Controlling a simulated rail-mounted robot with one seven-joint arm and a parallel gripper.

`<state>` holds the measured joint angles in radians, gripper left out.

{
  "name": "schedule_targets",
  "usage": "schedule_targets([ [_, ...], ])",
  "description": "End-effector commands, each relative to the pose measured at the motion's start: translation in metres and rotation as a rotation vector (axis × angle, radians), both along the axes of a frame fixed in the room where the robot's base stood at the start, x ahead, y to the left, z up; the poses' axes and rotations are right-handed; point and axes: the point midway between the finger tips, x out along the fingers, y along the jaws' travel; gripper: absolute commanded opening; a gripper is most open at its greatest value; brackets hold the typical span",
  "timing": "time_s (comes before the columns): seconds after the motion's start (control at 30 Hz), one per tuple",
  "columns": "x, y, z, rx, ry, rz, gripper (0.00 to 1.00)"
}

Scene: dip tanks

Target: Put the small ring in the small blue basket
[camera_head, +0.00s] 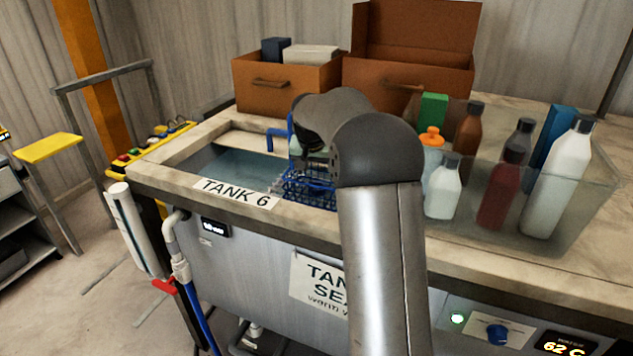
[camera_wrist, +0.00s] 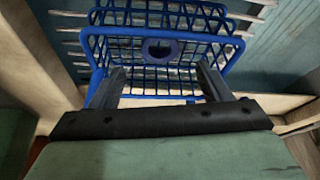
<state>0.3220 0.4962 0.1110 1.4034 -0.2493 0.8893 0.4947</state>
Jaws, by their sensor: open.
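A small blue wire basket (camera_wrist: 235,60) is close ahead of my gripper in the wrist view. In the head view the basket (camera_head: 308,192) sits at the right end of the tank, partly hidden by my arm. A small dark blue ring (camera_wrist: 160,49) shows at the basket's middle; I cannot tell whether it lies inside or against the wire. My gripper (camera_wrist: 161,82) is open, its two fingers apart at the basket's near side, with nothing between them but basket mesh behind. In the head view my arm hides the fingers.
The water tank (camera_head: 235,165) is set in a worktop with a raised rim. A clear bin (camera_head: 585,215) of bottles stands right of my arm. Brown boxes (camera_head: 280,95) stand behind. Pale rack bars (camera_wrist: 250,18) lie beyond the basket.

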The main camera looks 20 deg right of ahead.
Motion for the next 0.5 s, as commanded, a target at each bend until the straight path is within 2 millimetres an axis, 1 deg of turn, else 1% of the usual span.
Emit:
schedule_targets([
  [0.03, -0.003, 0.002, 0.011, -0.002, -0.005, 0.0, 0.71],
  [0.2, -0.012, 0.009, 0.036, 0.0, -0.002, -0.001, 0.71],
  [0.33, -0.016, 0.011, 0.046, 0.0, 0.0, 0.0, 0.71],
  [0.5, -0.017, 0.012, 0.05, 0.001, 0.001, 0.0, 0.71],
])
